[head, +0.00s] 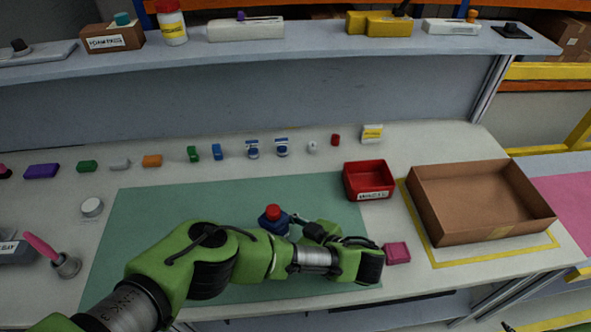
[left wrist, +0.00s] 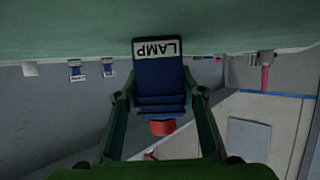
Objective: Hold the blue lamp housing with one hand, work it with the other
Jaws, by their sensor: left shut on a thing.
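The blue lamp housing (head: 273,226) stands over the green mat, with a red round part (head: 273,211) on its top. In the left wrist view, which is upside down, the blue housing (left wrist: 160,85) carries a white LAMP label and the red part (left wrist: 162,127) shows at its far end from the mat. My left gripper (head: 298,226) reaches it from the right side in the head view. Its two fingers (left wrist: 159,100) are shut on the housing's sides. Whether the housing touches the mat is hard to tell. My right gripper is out of view.
A red labelled bin (head: 368,167) stands at the mat's back right corner, beside a brown open box (head: 420,205). A magenta block (head: 397,253) lies right of my left wrist. Several small parts line the table's back. The green mat (head: 150,225) is bare at its left.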

